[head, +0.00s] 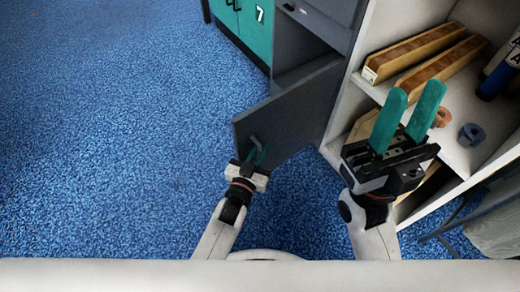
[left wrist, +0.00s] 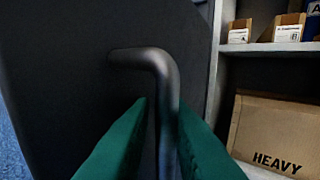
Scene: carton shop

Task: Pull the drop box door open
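The drop box door (head: 290,112) is a dark grey panel, swung out from the grey cabinet and standing well open, with the cabinet's inside partly showing behind it. Its bent bar handle (left wrist: 165,85) is on the face towards me; it also shows small in the head view (head: 256,143). My left gripper (head: 257,156) is at the handle. In the left wrist view its green fingers (left wrist: 163,112) stand either side of the bar, the right one close against it, with a narrow gap at the left one. My right gripper (head: 411,98) is open and empty, before the shelf.
A white shelf unit (head: 360,85) stands right of the door, holding long cartons (head: 412,52), tape rolls (head: 471,134) and a blue item (head: 497,78). A carton marked HEAVY (left wrist: 275,135) is low in it. Blue carpet (head: 120,130) on the left is clear.

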